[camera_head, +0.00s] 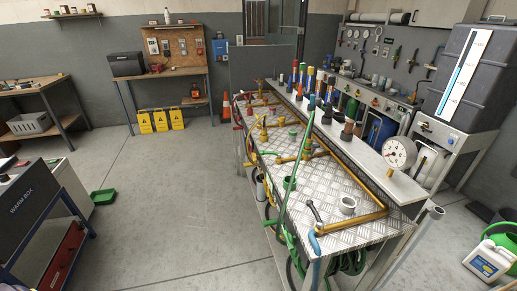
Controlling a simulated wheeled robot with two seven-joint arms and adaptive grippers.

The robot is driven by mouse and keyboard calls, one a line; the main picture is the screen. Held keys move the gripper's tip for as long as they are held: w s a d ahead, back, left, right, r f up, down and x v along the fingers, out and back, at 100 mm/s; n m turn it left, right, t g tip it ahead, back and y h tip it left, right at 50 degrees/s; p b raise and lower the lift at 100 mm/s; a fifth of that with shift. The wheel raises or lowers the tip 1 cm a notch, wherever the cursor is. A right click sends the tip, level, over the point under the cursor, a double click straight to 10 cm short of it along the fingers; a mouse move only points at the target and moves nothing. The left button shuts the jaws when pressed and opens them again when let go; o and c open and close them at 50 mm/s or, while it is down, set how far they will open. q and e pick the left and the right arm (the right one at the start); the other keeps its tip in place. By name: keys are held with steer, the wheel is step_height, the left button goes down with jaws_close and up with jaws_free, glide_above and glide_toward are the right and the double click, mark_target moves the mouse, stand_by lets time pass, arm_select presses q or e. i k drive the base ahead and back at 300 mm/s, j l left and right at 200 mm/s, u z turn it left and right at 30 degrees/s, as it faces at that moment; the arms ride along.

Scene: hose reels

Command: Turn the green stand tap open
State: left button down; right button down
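A long metal workbench with a tread-plate top (330,190) runs away from me right of the middle. A thin green pipe or hose (301,160) stands slanted at its near left edge. A short green fitting (289,183) is beside it on the bench edge. Which green part is the stand tap, and how its handle is set, I cannot tell at this size. Coiled green hose (350,263) hangs below the near end. Neither of my grippers is in view.
A dark tank (472,75) stands to the right. A box marked "WARM BOX" (32,200) is at the left. Open floor (175,205) lies between.

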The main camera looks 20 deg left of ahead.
mark_target(262, 153)
steer(key=i+j, duration=0.15)
steer(key=j, duration=0.2)
steer(key=i+j, duration=0.15)
steer(key=j, duration=0.2)
steer(key=i+j, duration=0.15)
steer(key=j, duration=0.25)
steer(key=i+j, duration=0.15)
steer(key=j, duration=0.2)
steer(key=i+j, duration=0.15)
steer(key=j, duration=0.2)
steer(key=i+j+z, duration=0.1)
steer(key=j, duration=0.25)
steer(key=i, duration=0.05)
